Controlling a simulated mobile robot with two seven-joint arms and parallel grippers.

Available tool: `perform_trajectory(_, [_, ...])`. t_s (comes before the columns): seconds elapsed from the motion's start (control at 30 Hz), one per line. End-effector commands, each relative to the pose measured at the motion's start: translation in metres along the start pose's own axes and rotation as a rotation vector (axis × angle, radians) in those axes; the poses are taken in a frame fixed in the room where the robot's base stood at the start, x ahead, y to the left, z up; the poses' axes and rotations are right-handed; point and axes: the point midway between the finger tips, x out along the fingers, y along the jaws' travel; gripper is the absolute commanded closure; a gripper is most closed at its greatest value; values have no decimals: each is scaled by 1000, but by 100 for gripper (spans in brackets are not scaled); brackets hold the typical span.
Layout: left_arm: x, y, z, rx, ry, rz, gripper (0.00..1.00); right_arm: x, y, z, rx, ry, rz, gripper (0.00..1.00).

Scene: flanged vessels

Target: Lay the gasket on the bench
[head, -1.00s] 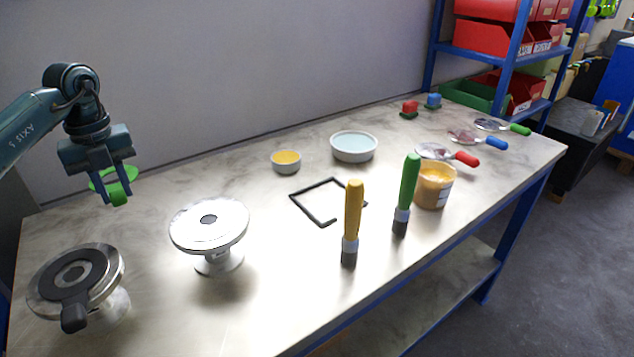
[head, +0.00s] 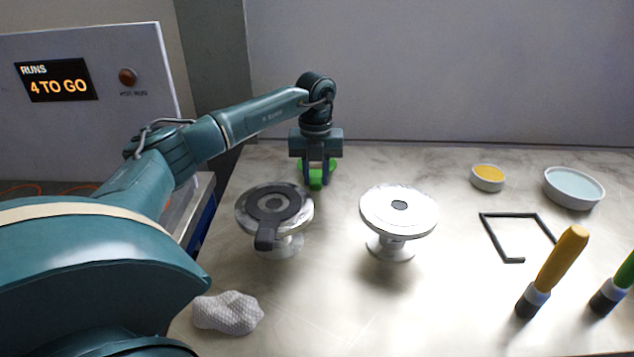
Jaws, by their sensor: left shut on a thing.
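A green gasket (head: 316,176), a flat ring with a tab, is in my left gripper (head: 316,186). The gripper points down with its fingers shut on the tab. It is behind the two flanged vessels, over the back part of the bench (head: 450,310). I cannot tell how high above the bench top the gasket is. A black gasket with a handle-like tab (head: 265,238) lies on the left vessel's flange (head: 243,212). The right vessel's flange (head: 420,212) is bare, with a dark centre hole. My right gripper is not in view.
A crumpled grey cloth (head: 228,313) lies at the front left. To the right are a yellow-filled bowl (head: 488,178), a pale blue bowl (head: 573,188), a dark angular frame (head: 492,238) and a yellow-handled brush (head: 555,268). The bench between the right vessel and the frame is clear.

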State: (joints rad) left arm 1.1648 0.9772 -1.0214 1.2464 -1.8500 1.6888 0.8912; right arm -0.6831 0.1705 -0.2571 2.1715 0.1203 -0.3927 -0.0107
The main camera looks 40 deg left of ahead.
Motion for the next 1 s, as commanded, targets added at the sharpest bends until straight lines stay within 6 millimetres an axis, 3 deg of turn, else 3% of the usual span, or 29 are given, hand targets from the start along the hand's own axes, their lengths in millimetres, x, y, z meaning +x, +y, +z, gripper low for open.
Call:
perform_trajectory(0.13, [22, 0, 0, 0, 3, 2, 98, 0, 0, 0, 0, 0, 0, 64])
perform_trajectory(0.5, [27, 0, 0, 0, 1, 0, 98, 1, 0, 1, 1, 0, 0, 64])
perform_trajectory(0.53, [27, 0, 0, 0, 1, 0, 74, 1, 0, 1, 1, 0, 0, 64])
perform_trajectory(0.8, [26, 0, 0, 0, 1, 1, 53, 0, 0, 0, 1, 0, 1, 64])
perform_trajectory(1.0, [26, 0, 0, 0, 1, 1, 53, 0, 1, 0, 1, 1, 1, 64])
